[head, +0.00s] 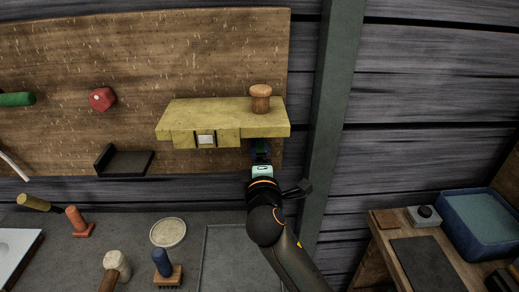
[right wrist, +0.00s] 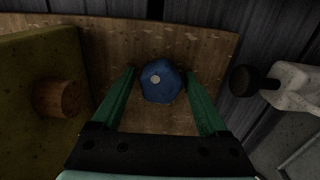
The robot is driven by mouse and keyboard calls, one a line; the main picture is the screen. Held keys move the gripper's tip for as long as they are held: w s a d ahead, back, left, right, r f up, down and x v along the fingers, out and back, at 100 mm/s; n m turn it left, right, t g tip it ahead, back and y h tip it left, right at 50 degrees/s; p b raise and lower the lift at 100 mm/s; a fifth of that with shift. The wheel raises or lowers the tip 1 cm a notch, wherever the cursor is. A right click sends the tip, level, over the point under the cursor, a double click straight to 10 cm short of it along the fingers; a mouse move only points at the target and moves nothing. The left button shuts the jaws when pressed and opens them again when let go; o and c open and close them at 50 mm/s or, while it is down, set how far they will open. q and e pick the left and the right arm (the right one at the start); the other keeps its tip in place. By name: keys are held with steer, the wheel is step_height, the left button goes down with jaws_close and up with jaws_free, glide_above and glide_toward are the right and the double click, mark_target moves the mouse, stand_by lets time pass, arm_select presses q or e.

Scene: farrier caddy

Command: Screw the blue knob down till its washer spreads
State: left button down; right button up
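In the right wrist view the blue knob (right wrist: 161,88), faceted with a pale dot on its face, sits in front of the wooden board. My right gripper (right wrist: 160,71) is open, with one green finger on each side of the knob. A gap shows between each finger and the knob. In the head view my right gripper (head: 261,151) reaches up under the right end of the yellow shelf (head: 215,112), and the knob is largely hidden there. I cannot make out the washer. My left gripper is not in view.
A wooden knob (head: 260,98) stands on the shelf's right end. A red knob (head: 102,99) and a green handle (head: 17,99) are on the board. A black bracket (head: 127,163) is below. Brushes and tools lie on the bench. A grey post (head: 335,120) rises at right.

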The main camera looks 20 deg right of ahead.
steer(key=n+p, duration=0.1)
steer(key=p, duration=0.1)
steer(key=n+p, duration=0.3)
steer(key=p, duration=0.1)
steer(key=shift+r+n, duration=0.3)
steer(key=shift+n, duration=0.1)
steer(key=shift+f+n+p, duration=0.1)
steer(key=shift+n+p, duration=0.3)
steer(key=shift+p, duration=0.1)
steer(key=shift+f, duration=0.3)
steer(key=shift+r+n, duration=0.1)
steer(key=shift+n, duration=0.3)
steer(key=shift+n+p, duration=0.3)
steer(key=shift+n, duration=1)
steer(key=n, duration=0.3)
